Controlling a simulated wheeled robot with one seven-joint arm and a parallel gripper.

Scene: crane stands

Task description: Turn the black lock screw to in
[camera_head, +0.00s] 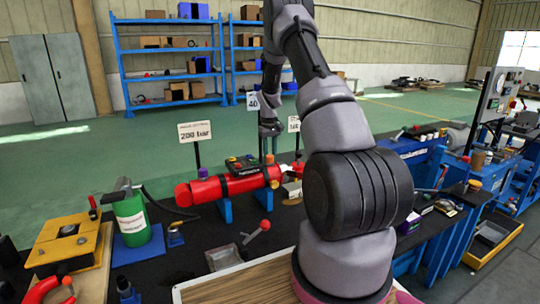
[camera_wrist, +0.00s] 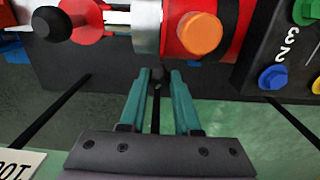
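A red cylinder (camera_head: 205,189) with black bands lies on blue supports on the dark bench in the head view. Its silver collar (camera_wrist: 147,28) and orange cap (camera_wrist: 201,34) show at the top of the wrist view. My gripper (camera_wrist: 160,76) points at the underside of the collar in this view, its two teal fingers apart. A small dark knob, perhaps the black lock screw (camera_wrist: 157,74), shows between the fingertips. I cannot tell whether the fingers press on it. In the head view my gripper (camera_head: 268,152) is small, behind the cylinder, and the screw is hidden.
A black ball knob (camera_wrist: 52,24) sits left of the collar; a dark panel with coloured buttons (camera_wrist: 272,77) is close on the right. A "200 bar" sign (camera_head: 195,131) stands behind the cylinder. A red-knobbed lever (camera_head: 264,226) stands in front. A green can (camera_head: 131,219) stands at left.

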